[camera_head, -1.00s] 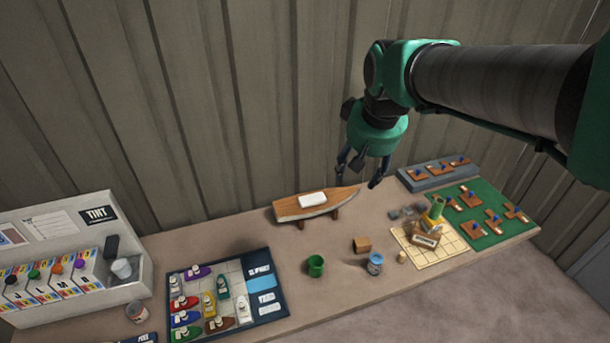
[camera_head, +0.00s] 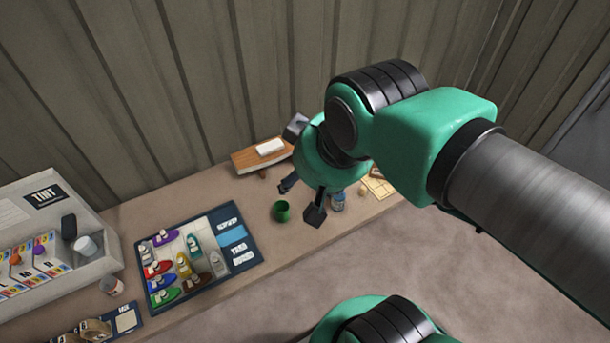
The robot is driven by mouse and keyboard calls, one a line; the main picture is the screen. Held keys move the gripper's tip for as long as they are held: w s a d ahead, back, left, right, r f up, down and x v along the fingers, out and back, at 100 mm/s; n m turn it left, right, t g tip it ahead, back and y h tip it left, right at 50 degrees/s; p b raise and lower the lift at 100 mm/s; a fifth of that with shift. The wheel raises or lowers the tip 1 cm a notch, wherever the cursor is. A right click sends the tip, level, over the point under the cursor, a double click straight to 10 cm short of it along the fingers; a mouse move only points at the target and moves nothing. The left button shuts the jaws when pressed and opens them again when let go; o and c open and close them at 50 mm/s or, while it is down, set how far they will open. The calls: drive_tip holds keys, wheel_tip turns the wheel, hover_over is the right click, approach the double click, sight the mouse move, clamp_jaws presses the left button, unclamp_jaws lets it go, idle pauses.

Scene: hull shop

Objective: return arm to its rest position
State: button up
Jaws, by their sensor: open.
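My arm comes in from the right edge and covers the right end of the bench. A wooden boat hull (camera_head: 250,160) with a white block (camera_head: 270,147) on it stands at the back and is partly hidden by my gripper.
A board with several coloured toy boats (camera_head: 245,265) lies left of the gripper. A blue-labelled jar (camera_head: 338,201) is close behind the gripper. Open floor (camera_head: 300,300) lies in front.

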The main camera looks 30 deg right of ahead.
drive_tip(key=shift+f, duration=0.15)
wheel_tip(320, 180, down, 18)
drive_tip(key=b, duration=1.7)
drive_tip(key=shift+r+b, duration=0.25)
drive_tip(key=shift+b, duration=0.15)
